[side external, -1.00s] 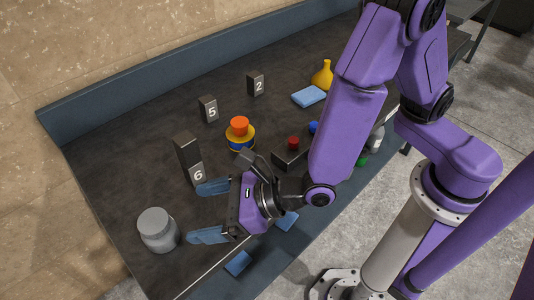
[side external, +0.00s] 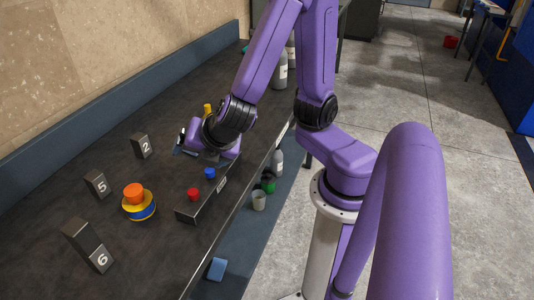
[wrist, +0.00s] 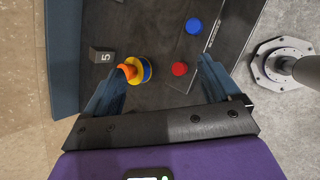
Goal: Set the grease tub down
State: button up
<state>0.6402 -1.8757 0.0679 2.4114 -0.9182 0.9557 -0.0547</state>
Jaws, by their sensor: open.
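A round stacked piece (side external: 138,204), with an orange top, a yellow rim and a blue base, stands upright on the dark bench. It also shows in the wrist view (wrist: 137,70), between my fingers in the picture but well beyond them. I cannot tell whether it is the grease tub. No other tub is clear in the current frames. My gripper (side external: 184,150) is at the far part of the bench, right of block 2. In the wrist view my gripper (wrist: 161,68) has its blue fingers wide apart, with nothing between them. My wrist hides part of the bench there.
A dark button box with a red button (side external: 193,194) and a blue button (side external: 210,173) stands near the bench's front edge. Numbered blocks 2 (side external: 141,146), 5 (side external: 97,184) and 6 (side external: 90,247) stand left. A yellow flask (side external: 207,109) is partly hidden behind my wrist.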

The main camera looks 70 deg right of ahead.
jog(key=s+d+m+g+y, duration=0.3)
jog(key=s+m+g, duration=0.4)
jog(key=s, duration=0.7)
jog(key=shift+d+r+m, duration=0.35)
jog(key=shift+r+m, duration=0.1)
jog(key=shift+m, duration=0.95)
